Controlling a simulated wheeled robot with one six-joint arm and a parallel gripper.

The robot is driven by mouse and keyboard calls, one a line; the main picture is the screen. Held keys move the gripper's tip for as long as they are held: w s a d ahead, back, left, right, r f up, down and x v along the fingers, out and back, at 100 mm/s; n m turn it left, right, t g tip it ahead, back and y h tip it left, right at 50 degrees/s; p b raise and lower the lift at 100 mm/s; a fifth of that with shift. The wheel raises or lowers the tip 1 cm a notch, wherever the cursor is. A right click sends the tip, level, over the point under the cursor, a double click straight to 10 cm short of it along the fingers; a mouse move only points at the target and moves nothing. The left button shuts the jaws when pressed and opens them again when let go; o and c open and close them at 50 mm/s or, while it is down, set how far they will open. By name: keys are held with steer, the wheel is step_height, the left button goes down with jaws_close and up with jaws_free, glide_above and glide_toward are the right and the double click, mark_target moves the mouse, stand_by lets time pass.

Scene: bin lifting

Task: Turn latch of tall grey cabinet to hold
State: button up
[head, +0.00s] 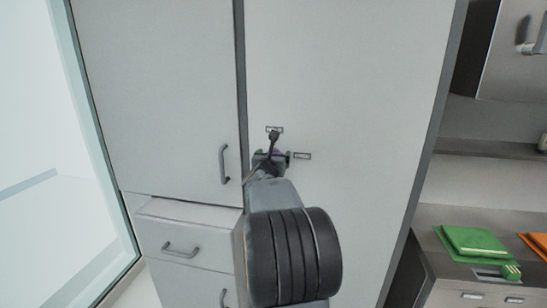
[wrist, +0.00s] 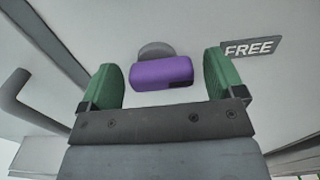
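The tall grey cabinet (head: 350,90) has a flat door filling the middle of the head view. Its latch (wrist: 161,73) is a purple bar on a round grey base, lying roughly level in the wrist view. In the head view my gripper mostly hides it. My gripper (wrist: 161,64) is open, with one green finger on each side of the latch and a gap at both ends. In the head view my gripper (head: 271,157) is at the door. A FREE label (wrist: 250,48) is to the right of the latch in the wrist view.
A small label (head: 275,129) above the latch is too small to read. A neighbouring cabinet door with a bar handle (head: 224,165) is close on the left, above drawers (head: 185,238). A counter with a green book (head: 472,241) is at right.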

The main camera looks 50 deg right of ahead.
steer(key=c, duration=0.8)
steer(key=shift+c, duration=0.2)
steer(key=shift+n, duration=0.3)
steer(key=n+b, duration=0.2)
steer(key=n, duration=0.1)
steer(key=shift+w+a+n, duration=0.1)
steer(key=shift+n, duration=0.2)
steer(key=n, duration=0.4)
steer(key=shift+w+n+b, duration=0.15)
steer(key=shift+n+b, duration=0.15)
steer(key=shift+b, duration=0.05)
steer(key=n, duration=0.4)
steer(key=shift+w+a, duration=0.1)
steer(key=shift+a, duration=0.05)
steer(key=shift+n+p, duration=0.65)
steer(key=shift+n, duration=1.85)
steer(key=shift+f, duration=0.1)
